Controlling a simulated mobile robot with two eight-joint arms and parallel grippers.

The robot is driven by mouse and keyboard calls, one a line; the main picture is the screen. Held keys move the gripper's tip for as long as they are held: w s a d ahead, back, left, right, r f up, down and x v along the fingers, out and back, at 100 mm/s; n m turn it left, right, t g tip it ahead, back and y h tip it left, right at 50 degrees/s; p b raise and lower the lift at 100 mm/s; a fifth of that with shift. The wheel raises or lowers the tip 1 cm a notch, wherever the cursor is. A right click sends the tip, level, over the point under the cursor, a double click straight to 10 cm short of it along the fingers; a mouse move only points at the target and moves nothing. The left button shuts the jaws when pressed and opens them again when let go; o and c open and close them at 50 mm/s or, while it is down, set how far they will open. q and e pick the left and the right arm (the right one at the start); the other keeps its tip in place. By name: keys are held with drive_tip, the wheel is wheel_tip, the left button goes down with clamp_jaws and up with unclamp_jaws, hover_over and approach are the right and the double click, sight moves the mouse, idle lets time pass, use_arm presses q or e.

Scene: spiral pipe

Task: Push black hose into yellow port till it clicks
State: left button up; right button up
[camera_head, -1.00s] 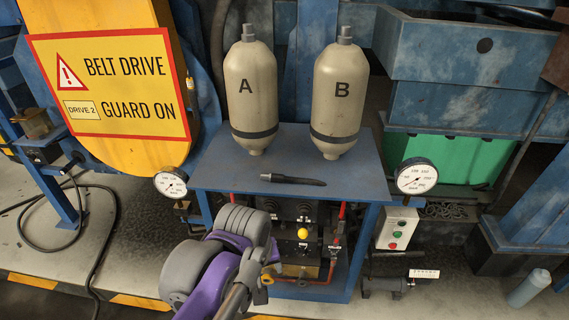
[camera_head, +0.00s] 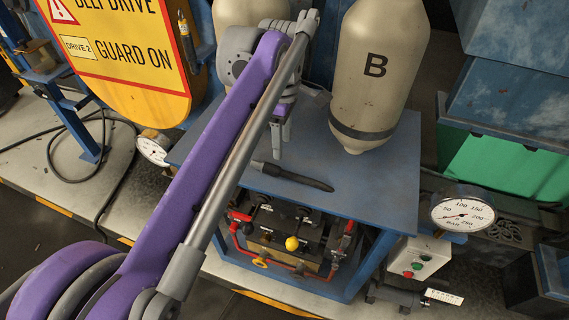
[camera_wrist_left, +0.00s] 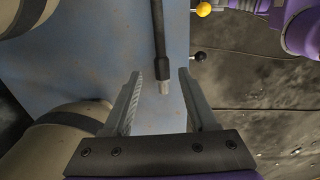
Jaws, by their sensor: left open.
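The black hose (camera_head: 292,177) lies on the blue bench top, its thick sleeved end to the left and thin end to the right. My left gripper (camera_head: 277,152) points down above the bench, close to the sleeved end. In the wrist view the left gripper (camera_wrist_left: 160,73) is open, and the hose (camera_wrist_left: 159,35) runs away from it, its grey metal tip between the fingers in the picture. I see no contact. A yellow ring fitting (camera_head: 261,263), perhaps the yellow port, is low on the unit under the bench. My right gripper is out of view.
Tank B (camera_head: 378,75) stands on the bench (camera_head: 395,165); my arm hides much of the other tank. A yellow ball knob (camera_head: 292,243) and red pipes sit under the bench front. Gauges (camera_head: 463,214) flank the bench.

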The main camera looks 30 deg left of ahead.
sight(284, 171)
use_arm(q)
drive_tip(key=f, duration=0.4)
drive_tip(key=shift+s, duration=0.35)
drive_tip(key=f, duration=0.3)
drive_tip(key=f+b, duration=0.1)
drive_tip(key=f, duration=0.1)
drive_tip(key=shift+w+d+f, duration=0.25)
drive_tip(key=shift+f, duration=0.1)
clamp_jaws()
